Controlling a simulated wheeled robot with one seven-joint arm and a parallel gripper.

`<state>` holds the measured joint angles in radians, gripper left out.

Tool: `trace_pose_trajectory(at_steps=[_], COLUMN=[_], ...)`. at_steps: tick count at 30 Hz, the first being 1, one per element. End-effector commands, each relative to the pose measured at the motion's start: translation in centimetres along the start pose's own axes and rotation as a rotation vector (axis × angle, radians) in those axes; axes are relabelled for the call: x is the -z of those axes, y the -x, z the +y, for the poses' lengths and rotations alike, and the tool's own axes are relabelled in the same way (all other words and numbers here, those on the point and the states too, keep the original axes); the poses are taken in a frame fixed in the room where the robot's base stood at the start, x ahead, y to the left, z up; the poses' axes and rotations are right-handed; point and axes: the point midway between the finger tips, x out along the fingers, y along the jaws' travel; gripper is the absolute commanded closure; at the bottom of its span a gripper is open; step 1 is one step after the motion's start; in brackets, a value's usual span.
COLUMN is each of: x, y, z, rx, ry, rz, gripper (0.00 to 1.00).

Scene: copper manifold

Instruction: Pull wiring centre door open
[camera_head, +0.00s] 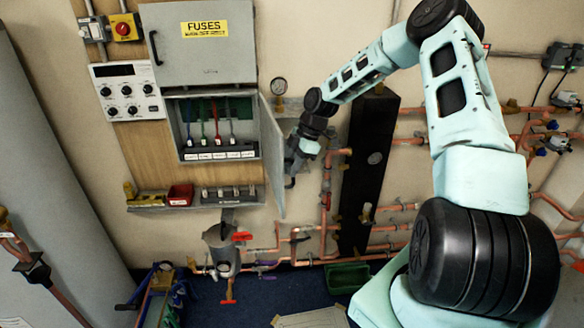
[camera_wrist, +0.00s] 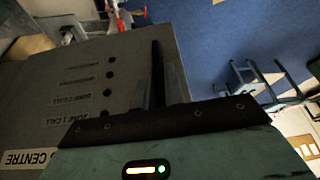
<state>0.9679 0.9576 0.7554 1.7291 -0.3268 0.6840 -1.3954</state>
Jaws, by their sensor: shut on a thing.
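The wiring centre door (camera_head: 272,155) is a grey panel hinged at the right side of the grey wiring centre box (camera_head: 250,148). It stands swung out toward the room, and the box interior shows. In the wrist view the door (camera_wrist: 60,80) fills the left part, with upside-down lettering, dark dots and a label ending in "CENTRE". My gripper (camera_head: 291,176) is at the door's free edge, on its right side.
Inside the box are coloured wires (camera_head: 217,122) above a white terminal strip (camera_head: 220,155). A grey fuses cabinet (camera_head: 205,70) is above. A narrow shelf (camera_head: 232,197) is below. Copper pipes (camera_head: 327,180) and a black column (camera_head: 370,160) stand to the right. Blue floor (camera_head: 265,292) lies below.

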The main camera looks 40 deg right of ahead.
Motion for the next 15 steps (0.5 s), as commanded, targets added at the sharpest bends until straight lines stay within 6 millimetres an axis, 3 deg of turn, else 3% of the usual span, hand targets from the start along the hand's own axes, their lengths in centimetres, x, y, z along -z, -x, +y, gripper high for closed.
trace_pose_trajectory(at_steps=[7,9,10,15], x=[-0.07,-0.06,-0.06,-0.04], y=[0.07,0.06,0.06,0.04], z=[0.04,0.05,0.04,0.04], rx=[-0.001,-0.001,-0.001,-0.001], ry=[-0.004,-0.004,-0.004,-0.002], rz=[-0.001,-0.001,-0.001,-0.001], gripper=[1.0,0.72,0.68,0.68])
